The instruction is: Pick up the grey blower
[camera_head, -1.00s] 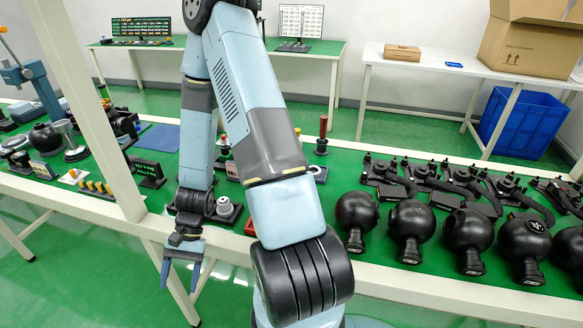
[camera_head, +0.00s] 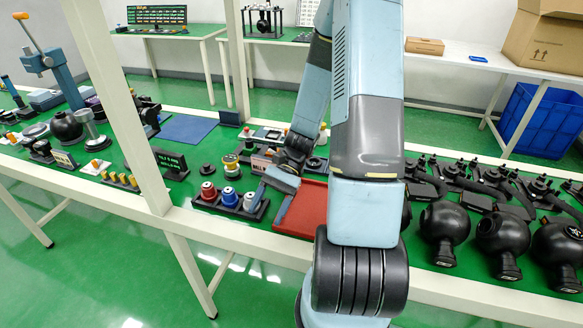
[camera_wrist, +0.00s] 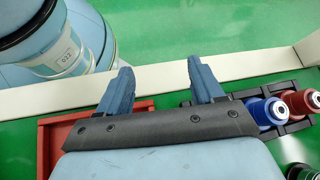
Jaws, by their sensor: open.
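A black rack (camera_head: 232,208) at the table's front edge holds a red-topped, a blue-topped and a pale grey-topped piece. The grey piece (camera_head: 250,201), at the rack's right end, looks like the grey blower, though it is small and partly covered by my finger. In the wrist view the red (camera_wrist: 302,102) and blue (camera_wrist: 268,113) pieces show to the right of my fingers; the grey one is hidden. My gripper (camera_head: 272,200) is open and empty, pointing down toward the front edge, between rack and red tray. It also shows in the wrist view (camera_wrist: 160,66).
A shallow red tray (camera_head: 308,213) lies right of the rack, partly under my gripper. Several black round devices (camera_head: 443,228) stand further right. A white upright post (camera_head: 130,110) rises left of the rack. The white front rail (camera_head: 240,236) edges the table.

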